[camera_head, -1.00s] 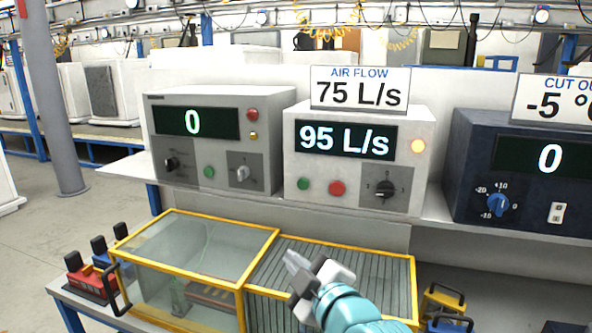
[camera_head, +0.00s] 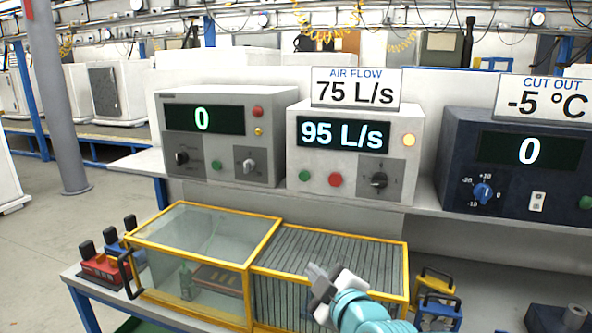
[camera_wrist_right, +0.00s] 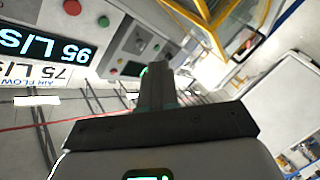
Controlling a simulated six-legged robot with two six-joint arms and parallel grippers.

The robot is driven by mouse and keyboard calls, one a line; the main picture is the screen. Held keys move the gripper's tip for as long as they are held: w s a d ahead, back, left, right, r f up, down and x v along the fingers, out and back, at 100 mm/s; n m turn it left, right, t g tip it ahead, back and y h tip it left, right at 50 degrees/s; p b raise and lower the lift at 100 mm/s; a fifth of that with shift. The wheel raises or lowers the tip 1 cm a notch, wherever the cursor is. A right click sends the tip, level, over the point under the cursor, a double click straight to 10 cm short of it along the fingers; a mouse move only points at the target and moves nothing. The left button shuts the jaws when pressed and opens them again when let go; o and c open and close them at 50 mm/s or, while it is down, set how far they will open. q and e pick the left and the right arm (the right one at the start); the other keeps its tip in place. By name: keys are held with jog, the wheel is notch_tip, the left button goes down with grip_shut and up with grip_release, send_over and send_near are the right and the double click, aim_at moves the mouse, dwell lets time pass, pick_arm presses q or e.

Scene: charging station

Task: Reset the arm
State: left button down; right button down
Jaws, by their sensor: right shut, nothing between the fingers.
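My right arm comes in from the bottom of the head view, with its right gripper (camera_head: 318,278) in front of the yellow-framed slatted box. The gripper is shut and empty. That unit (camera_head: 354,155) reads 95 L/s in the head view, under a sign (camera_head: 356,87) reading AIR FLOW 75 L/s. My left gripper does not show.
A glass box (camera_head: 205,235) joins the slatted box (camera_head: 350,250) on the lower bench. A grey unit (camera_head: 222,170) and a dark blue unit (camera_head: 520,175), both reading 0, flank the white unit on the shelf.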

jog(key=s+d+f+m+g+h, duration=0.1)
jog(key=s+d+f+m+g, duration=0.15)
jog(key=f, duration=0.85)
jog(key=s+d+f+m+g+h, duration=0.1)
jog(key=s+d+f+g, duration=0.15)
jog(key=f, duration=0.85)
jog(key=s+d+f+m+g+h, duration=0.1)
jog(key=s+d+f+g, duration=0.2)
jog(key=f, duration=0.8)
jog(key=s+f+m+g, duration=0.3)
jog(key=s+f+m, duration=0.2)
jog(key=s, duration=0.6)
jog(key=s+f+m+g, duration=0.3)
jog(key=s+f+m, duration=0.2)
jog(key=s, duration=0.6)
jog(key=shift+f+m+y, duration=0.4)
jog(key=shift+m, duration=0.45)
